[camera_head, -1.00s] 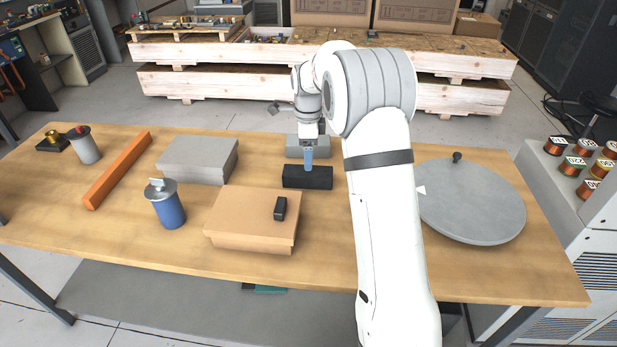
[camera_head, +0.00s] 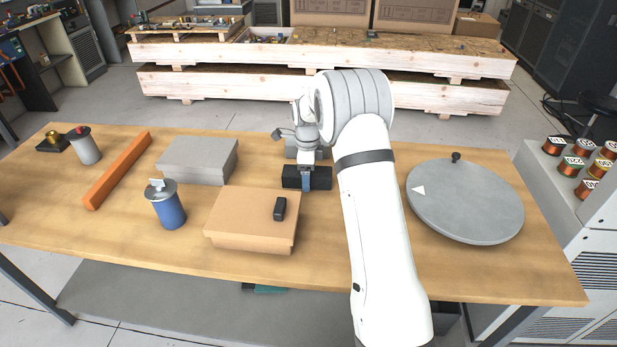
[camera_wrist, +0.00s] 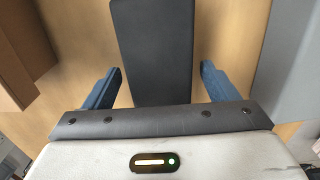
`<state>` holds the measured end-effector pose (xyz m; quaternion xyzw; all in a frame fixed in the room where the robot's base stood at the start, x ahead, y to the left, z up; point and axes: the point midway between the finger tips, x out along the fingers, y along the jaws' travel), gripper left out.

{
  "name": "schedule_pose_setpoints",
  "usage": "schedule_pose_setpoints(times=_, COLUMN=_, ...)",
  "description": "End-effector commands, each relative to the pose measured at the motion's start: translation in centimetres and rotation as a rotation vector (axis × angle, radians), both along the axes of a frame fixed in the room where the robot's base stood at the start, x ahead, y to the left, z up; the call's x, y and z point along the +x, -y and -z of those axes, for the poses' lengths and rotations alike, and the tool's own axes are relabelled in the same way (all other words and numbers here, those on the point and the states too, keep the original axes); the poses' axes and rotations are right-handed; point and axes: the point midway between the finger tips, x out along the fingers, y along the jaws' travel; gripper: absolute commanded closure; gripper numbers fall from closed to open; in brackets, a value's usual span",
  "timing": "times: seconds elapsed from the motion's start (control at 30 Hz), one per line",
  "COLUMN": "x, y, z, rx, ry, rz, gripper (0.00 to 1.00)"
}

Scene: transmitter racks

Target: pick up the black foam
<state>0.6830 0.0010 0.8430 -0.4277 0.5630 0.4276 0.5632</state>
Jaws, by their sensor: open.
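The black foam (camera_head: 321,178) is a dark rectangular block lying on the wooden table, partly hidden behind my gripper in the head view. In the wrist view the black foam (camera_wrist: 152,50) runs up the picture between my two blue fingers. My gripper (camera_head: 306,187) points down at the foam, and it also shows in the wrist view (camera_wrist: 162,75). Its fingers are open, one on each side of the block, with a gap of bare table showing on both sides. Exact fingertip height is hard to tell.
A cardboard box (camera_head: 250,222) with a small black item (camera_head: 280,208) on it stands to the left of the foam. A grey round disc (camera_head: 465,205) lies to the right, beyond my arm.

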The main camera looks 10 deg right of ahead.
Motion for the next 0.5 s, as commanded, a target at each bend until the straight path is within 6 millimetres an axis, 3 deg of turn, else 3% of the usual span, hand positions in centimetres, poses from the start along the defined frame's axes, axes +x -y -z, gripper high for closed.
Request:
schedule_pose_setpoints(times=0.07, x=-0.01, y=0.02, z=-0.01, rx=0.000, ry=0.000, rz=0.000, gripper=0.22)
schedule_pose_setpoints(times=0.5, x=-0.02, y=0.07, z=-0.04, rx=0.000, ry=0.000, rz=0.001, gripper=0.58)
